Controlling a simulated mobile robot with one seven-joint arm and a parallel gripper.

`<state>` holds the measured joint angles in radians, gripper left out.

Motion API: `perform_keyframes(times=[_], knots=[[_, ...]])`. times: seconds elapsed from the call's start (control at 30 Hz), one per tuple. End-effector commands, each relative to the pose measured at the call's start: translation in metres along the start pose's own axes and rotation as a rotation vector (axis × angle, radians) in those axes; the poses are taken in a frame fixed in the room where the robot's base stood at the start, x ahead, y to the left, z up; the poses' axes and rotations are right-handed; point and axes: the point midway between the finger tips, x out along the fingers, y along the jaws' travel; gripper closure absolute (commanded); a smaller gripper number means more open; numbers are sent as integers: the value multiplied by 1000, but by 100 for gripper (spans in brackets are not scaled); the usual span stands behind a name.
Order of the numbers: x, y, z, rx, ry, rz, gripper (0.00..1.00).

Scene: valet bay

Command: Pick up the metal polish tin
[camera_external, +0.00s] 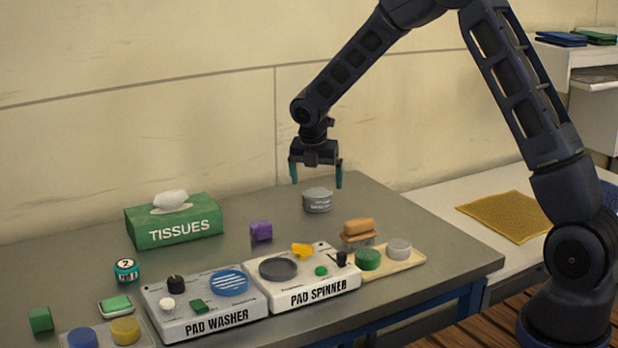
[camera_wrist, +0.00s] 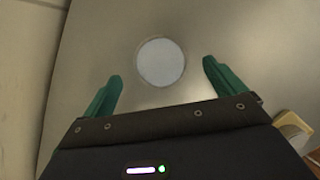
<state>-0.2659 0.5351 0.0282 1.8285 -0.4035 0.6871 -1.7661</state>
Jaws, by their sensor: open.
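A round grey tin with a dark label band, which looks like the metal polish tin (camera_external: 317,201), stands upright on the grey table (camera_external: 385,220) near its back edge. My gripper (camera_external: 315,178) is open and empty just above the tin, its two green fingers pointing down to either side. In the wrist view the tin's round pale top (camera_wrist: 161,62) lies ahead of the gap between the open fingertips (camera_wrist: 162,75), apart from both. The label text is too small to read.
A green tissue box (camera_external: 174,220) and a purple block (camera_external: 261,231) stand to the left. The pad washer (camera_external: 205,305), the pad spinner (camera_external: 303,279) and a tray of round pads (camera_external: 404,263) are in front. The table right around the tin is clear.

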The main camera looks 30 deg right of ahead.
Motion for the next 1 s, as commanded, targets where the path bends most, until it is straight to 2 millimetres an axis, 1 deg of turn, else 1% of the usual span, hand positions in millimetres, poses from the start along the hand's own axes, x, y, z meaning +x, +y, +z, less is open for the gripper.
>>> perform_keyframes(times=[0.17,0.43,0.53,0.7,0.73,0.77,0.8,0.87,0.9,0.97,1.0], knots=[[11,-1,0,1,0,-2,5],[47,0,-2,1,1,-2,5],[52,0,-2,1,0,-1,5],[52,0,-2,1,0,0,5],[52,0,-2,1,0,0,7],[52,0,-2,1,0,0,13],[52,0,-2,1,0,0,21],[52,0,-2,1,0,0,32],[52,0,-2,1,0,0,40],[52,0,-2,1,0,0,52],[52,0,-2,1,0,0,60]])
